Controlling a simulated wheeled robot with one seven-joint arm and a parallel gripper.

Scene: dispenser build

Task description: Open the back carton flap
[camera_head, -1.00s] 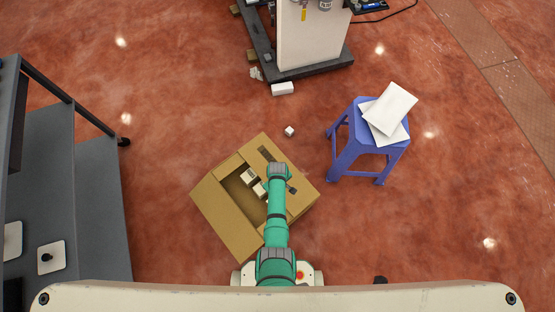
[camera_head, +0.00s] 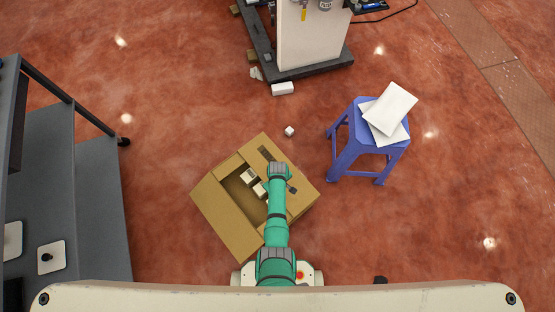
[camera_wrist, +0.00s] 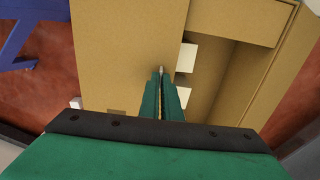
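The open cardboard carton (camera_head: 232,214) sits on the floor, turned at an angle. Its lower-left flap is folded outward. The wide far-right flap (camera_wrist: 120,45) lies nearly flat over part of the opening; it also shows in the head view (camera_head: 300,200). I cannot tell for sure which flap counts as the back one. My gripper (camera_wrist: 160,75) is over this wide flap, near its inner edge; its fingers are close together and look shut with nothing held. Whether the tips touch the cardboard is unclear. In the head view, my arm hides part of the carton.
White boxes (camera_head: 249,177) lie inside the carton. A small white cube (camera_head: 289,131) is on the floor behind it. A blue stool (camera_head: 352,150) with white packets (camera_head: 390,106) stands to the right. A grey cart (camera_head: 95,190) is at the left. Floor beyond the carton is mostly clear.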

